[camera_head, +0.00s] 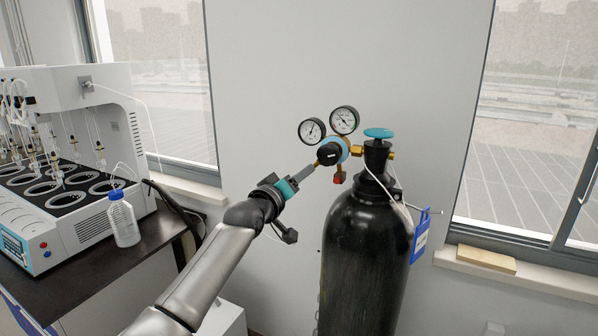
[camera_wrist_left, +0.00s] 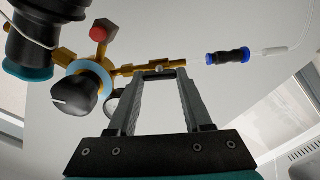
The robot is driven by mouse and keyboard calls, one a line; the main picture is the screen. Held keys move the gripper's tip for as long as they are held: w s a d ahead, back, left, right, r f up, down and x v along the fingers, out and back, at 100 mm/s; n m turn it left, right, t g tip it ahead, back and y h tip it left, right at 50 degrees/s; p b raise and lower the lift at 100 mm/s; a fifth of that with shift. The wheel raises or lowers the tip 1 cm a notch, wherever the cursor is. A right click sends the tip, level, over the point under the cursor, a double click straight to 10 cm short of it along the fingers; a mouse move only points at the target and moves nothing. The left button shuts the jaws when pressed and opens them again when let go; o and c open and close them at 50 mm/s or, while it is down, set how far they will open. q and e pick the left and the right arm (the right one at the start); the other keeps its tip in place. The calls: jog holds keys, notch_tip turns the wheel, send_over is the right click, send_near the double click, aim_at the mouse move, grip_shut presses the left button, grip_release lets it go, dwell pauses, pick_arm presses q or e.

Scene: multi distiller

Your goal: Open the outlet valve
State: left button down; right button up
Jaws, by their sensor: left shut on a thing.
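The black gas cylinder (camera_head: 362,262) stands upright by the wall. Its regulator (camera_head: 342,148) carries two round gauges, a black knob (camera_head: 328,151) and a red part (camera_head: 338,180). The black knob also shows in the left wrist view (camera_wrist_left: 75,97). The outlet valve (camera_wrist_left: 158,69) is a small piece on the brass outlet pipe, mostly hidden by the fingertips. My left gripper (camera_head: 312,166) reaches the outlet side of the regulator from the left. In the left wrist view its fingertips (camera_wrist_left: 161,72) are closed on the small valve piece. My right gripper is out of view.
A white distiller (camera_head: 72,150) and a blue-capped bottle (camera_head: 123,220) stand on the dark bench at left. A blue-black connector (camera_wrist_left: 228,56) continues the outlet line.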

pick_arm(q)
jog(key=shift+f+n, duration=0.1)
jog(key=shift+n, duration=0.4)
jog(key=shift+c, duration=1.6)
grip_release()
jog(key=shift+s, duration=0.1)
jog(key=p+v, duration=0.1)
jog(key=v, duration=1.4)
jog(key=shift+a, duration=0.1)
